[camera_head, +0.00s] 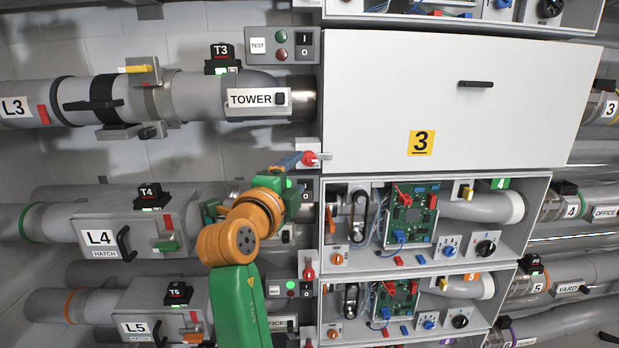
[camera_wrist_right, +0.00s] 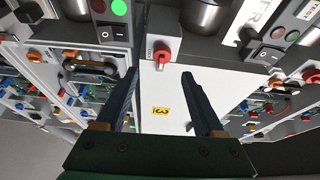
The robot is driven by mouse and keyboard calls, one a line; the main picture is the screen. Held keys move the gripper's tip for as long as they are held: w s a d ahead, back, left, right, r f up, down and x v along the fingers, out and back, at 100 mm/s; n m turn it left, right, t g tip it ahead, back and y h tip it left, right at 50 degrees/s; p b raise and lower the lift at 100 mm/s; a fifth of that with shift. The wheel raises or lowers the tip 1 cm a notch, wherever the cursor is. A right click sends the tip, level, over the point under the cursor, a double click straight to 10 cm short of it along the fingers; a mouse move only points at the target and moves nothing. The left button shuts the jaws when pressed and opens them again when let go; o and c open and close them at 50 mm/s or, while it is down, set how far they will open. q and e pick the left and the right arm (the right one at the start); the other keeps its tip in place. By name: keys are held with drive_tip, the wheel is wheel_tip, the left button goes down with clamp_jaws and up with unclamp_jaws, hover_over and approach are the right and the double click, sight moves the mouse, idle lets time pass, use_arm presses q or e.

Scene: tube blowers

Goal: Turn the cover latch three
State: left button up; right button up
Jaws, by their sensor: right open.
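The cover latch of unit three is a red knob (camera_head: 310,158) on a small white plate at the lower left corner of the closed white cover (camera_head: 380,90) marked 3. It also shows in the right wrist view (camera_wrist_right: 161,54), just beyond the fingertips and roughly centred between them. My right gripper (camera_head: 297,161) is beside the latch on its left. Its two dark fingers (camera_wrist_right: 158,75) are spread with nothing between them. I cannot tell whether a finger touches the knob. My left gripper is not in view.
A switch box (camera_head: 283,46) with green and red buttons sits above left of the cover. Open unit four (camera_head: 428,256) with its circuit board lies below. Another red latch (camera_head: 309,272) sits lower on the left. Grey pipes (camera_head: 190,96) fill the left side.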

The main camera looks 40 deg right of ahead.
sight(310, 161)
drive_tip(key=p+x, duration=0.1)
drive_tip(key=x, duration=0.1)
drive_tip(key=p+x, duration=0.1)
drive_tip(key=x, duration=0.1)
drive_tip(key=p+x, duration=0.1)
drive_tip(key=x, duration=0.2)
drive_tip(key=shift+s+d+r+p, duration=0.1)
drive_tip(key=shift+r+p, duration=0.2)
drive_tip(key=shift+p, duration=0.1)
drive_tip(key=shift+d+f, duration=0.15)
clamp_jaws()
